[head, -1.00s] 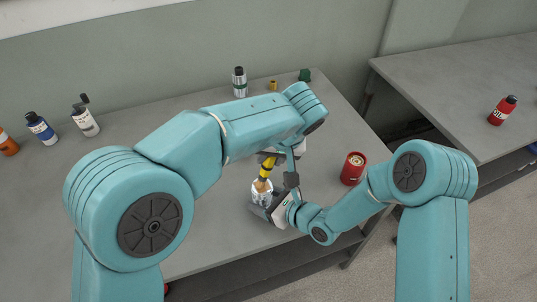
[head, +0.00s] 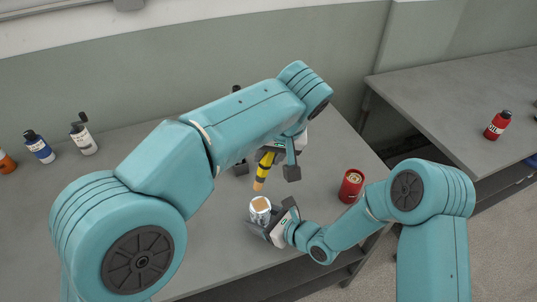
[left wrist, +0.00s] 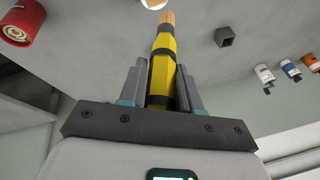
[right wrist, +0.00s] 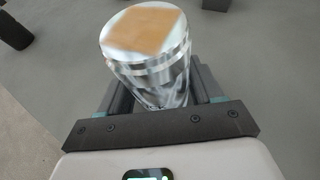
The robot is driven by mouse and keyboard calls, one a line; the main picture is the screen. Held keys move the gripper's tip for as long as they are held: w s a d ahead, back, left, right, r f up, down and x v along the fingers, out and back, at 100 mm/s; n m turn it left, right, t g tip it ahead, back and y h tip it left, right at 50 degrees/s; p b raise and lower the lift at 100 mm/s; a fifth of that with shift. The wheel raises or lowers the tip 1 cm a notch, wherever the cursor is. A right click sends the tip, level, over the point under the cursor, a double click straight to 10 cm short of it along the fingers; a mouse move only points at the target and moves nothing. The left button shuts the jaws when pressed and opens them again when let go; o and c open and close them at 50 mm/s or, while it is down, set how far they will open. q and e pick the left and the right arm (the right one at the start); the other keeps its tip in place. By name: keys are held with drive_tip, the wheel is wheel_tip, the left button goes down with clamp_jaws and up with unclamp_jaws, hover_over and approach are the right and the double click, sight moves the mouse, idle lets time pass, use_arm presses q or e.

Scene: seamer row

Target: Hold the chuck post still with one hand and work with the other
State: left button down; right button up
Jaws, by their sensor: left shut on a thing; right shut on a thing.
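The silver cylinder, which I take to be the chuck post (head: 260,211), stands near the front of the grey table. It has a tan square on its top, clear in the right wrist view (right wrist: 146,30). My right gripper (head: 273,222) is shut around its side, low down. My left gripper (left wrist: 162,85) is shut on a yellow tool (head: 264,168) with black bands and a tan tip. The tool points down, its tip just above the post with a small gap in the head view. The tool also shows in the left wrist view (left wrist: 163,60).
A red can (head: 351,186) stands to the right of the post. A blue bottle (head: 40,149) and a white bottle (head: 83,140) stand at the back left. A red bottle (head: 498,125) is on the other table. The table left of the post looks clear.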

drive_tip(key=o, duration=1.2)
drive_tip(key=v, duration=1.1)
drive_tip(key=shift+s+d+r, duration=0.1)
drive_tip(key=shift+s+d, duration=0.1)
drive_tip(key=shift+d, duration=0.15)
drive_tip(key=shift+s+d, duration=0.1)
drive_tip(key=shift+s, duration=0.1)
